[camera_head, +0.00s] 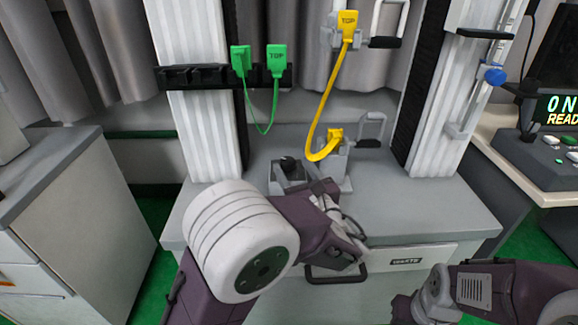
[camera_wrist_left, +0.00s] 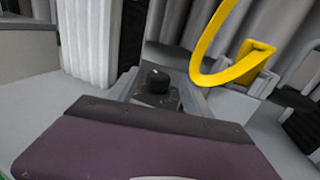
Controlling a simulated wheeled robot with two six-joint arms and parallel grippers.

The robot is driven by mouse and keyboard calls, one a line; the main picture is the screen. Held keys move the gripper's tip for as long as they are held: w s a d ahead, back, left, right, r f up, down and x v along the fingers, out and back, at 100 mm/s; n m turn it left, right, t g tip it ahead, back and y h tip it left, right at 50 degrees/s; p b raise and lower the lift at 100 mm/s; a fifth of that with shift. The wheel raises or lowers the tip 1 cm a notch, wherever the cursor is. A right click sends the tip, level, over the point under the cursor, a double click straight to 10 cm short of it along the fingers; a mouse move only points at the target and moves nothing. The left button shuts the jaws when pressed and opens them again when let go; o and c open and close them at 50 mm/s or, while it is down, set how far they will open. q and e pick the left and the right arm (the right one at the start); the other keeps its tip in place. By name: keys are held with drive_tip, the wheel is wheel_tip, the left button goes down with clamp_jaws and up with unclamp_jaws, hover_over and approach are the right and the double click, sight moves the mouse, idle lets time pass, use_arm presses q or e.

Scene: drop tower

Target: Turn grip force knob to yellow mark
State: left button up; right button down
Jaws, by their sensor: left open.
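The black grip force knob (camera_head: 289,163) stands on a small dark-faced grey box (camera_head: 287,178) on the grey tower base. It also shows in the left wrist view, where the knob (camera_wrist_left: 157,80) sits upright on its dark plate (camera_wrist_left: 156,100). I cannot make out a yellow mark beside it. My left gripper (camera_head: 325,193) is open, just in front of and to the right of the knob box. Its fingers are mostly hidden, and no contact with the knob shows. My right arm shows at the lower right, but its gripper is out of view.
A yellow cable (camera_head: 320,110) runs from an upper plug to a lower bracket right of the knob. Green plugs (camera_head: 277,60) hang on a black rack at left. White ribbed columns (camera_head: 203,135) flank the base. A console (camera_head: 555,150) stands at right.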

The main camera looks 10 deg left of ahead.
sight(286, 165)
use_arm(q)
drive_tip(key=b+x, duration=0.1)
drive_tip(key=x, duration=0.3)
drive_tip(key=shift+w+a, duration=0.1)
clamp_jaws()
drive_tip(key=shift+f, duration=0.1)
drive_tip(key=m+t+h+b, duration=0.1)
drive_tip(key=h+b, duration=0.1)
drive_tip(key=shift+f+m+h, duration=0.1)
drive_tip(key=shift+m+h, duration=0.2)
drive_tip(key=shift+m, duration=0.1)
drive_tip(key=m+t+h+b, duration=0.1)
drive_tip(key=m+h+b, duration=0.1)
drive_tip(key=h+b, duration=0.1)
drive_tip(key=m+t+h+b, duration=0.1)
drive_tip(key=m+h+b, duration=0.1)
drive_tip(key=h+b, duration=0.1)
drive_tip(key=shift+f+b, duration=0.15)
drive_tip(key=shift+b, duration=0.6)
drive_tip(key=shift+r+m+h+b, duration=0.3)
drive_tip(key=shift+h+b, duration=0.1)
drive_tip(key=shift+b, duration=0.15)
unclamp_jaws()
